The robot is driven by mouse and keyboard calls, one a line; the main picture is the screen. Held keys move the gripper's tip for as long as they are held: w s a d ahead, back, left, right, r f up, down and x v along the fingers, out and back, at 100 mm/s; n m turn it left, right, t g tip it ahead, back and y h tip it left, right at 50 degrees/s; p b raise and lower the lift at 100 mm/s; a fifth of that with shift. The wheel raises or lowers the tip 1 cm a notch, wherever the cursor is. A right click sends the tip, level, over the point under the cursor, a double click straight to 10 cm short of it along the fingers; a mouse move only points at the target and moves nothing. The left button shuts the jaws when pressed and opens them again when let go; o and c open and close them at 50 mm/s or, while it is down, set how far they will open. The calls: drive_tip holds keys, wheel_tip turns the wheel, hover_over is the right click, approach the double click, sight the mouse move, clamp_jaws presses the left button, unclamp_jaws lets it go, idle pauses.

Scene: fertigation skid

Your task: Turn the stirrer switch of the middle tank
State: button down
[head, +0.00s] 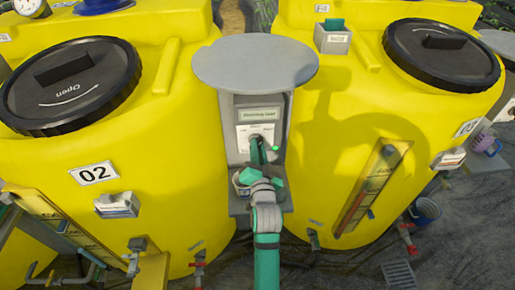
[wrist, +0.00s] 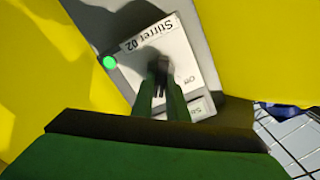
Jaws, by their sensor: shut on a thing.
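The stirrer switch (wrist: 159,66) is a dark knob on a white plate (wrist: 184,55) that reads "Stirrer 02". The plate is rotated in the wrist view. In the head view the plate (head: 243,134) sits on the grey control box (head: 231,112) between two yellow tanks. My gripper (head: 261,146) reaches up to the box from below, and its green fingers are shut on the knob in the wrist view (wrist: 161,90). The fingers hide part of the knob, so its exact setting is unclear. A green lamp (head: 275,149) on the box is lit. The tank marked 02 (head: 150,190) stands left of the box.
A grey round hood (head: 255,60) overhangs the box. Another yellow tank (head: 330,140) marked 03 stands at right. Red-handled valves (head: 198,270) and pipes line the tanks' feet. A blue bucket (head: 424,211) and a floor grate (head: 398,274) lie at right.

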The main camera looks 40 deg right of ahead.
drive_tip(key=shift+s+m, duration=0.1)
drive_tip(key=shift+m, duration=0.8)
drive_tip(key=shift+f, duration=0.1)
drive_tip(key=c, duration=1.7)
unclamp_jaws()
drive_tip(key=shift+c, duration=0.2)
drive_tip(key=v, duration=1)
drive_tip(key=shift+s+a, duration=0.25)
drive_tip(key=shift+s, duration=0.05)
